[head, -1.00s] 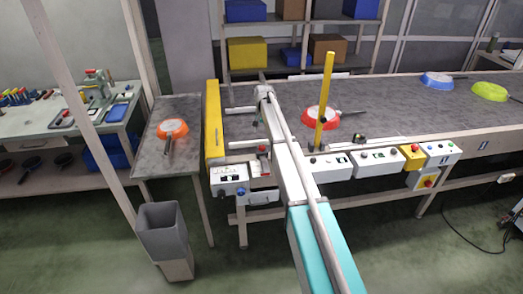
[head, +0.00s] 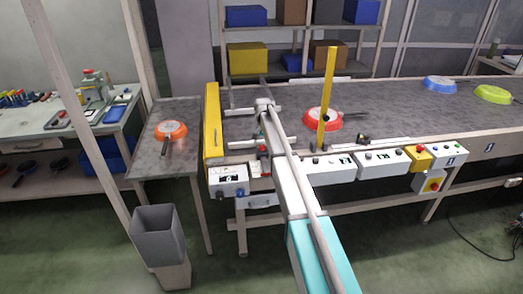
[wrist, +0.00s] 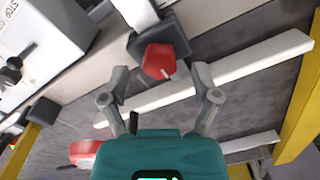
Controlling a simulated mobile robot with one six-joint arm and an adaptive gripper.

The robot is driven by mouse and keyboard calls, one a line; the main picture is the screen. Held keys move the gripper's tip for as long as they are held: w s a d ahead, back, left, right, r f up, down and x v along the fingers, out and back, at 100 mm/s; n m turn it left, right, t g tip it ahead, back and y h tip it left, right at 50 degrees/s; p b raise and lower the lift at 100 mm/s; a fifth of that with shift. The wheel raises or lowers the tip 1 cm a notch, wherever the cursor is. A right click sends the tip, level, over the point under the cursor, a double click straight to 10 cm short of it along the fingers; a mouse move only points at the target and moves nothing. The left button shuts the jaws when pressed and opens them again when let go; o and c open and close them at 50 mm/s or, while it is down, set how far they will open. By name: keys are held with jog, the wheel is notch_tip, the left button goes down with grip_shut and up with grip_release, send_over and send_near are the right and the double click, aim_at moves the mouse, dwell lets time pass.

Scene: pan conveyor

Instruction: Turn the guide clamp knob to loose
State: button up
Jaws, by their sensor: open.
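The guide clamp knob (wrist: 158,61) is red with a pale mark on its edge and sits on a dark square base in the wrist view. In the head view the red knob (head: 262,151) shows small at the near edge of the conveyor, partly beside my arm. My gripper (wrist: 160,73) is open, with one fingertip on each side of the knob in the picture. I see gaps between both fingertips and the knob. I cannot tell how far the fingertips are above it.
White guide rails (wrist: 240,60) and yellow posts (wrist: 301,115) stand close around my gripper. A white control box (wrist: 45,45) is at the upper left of the wrist view. In the head view, an orange pan (head: 171,130) lies on the left side table, and a red pan (head: 310,124) lies on the conveyor (head: 390,105).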

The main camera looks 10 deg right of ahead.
jog(key=shift+f+b, duration=0.4)
jog(key=shift+f, duration=0.25)
grip_shut()
jog(key=shift+a, duration=0.2)
jog(key=shift+d, duration=0.1)
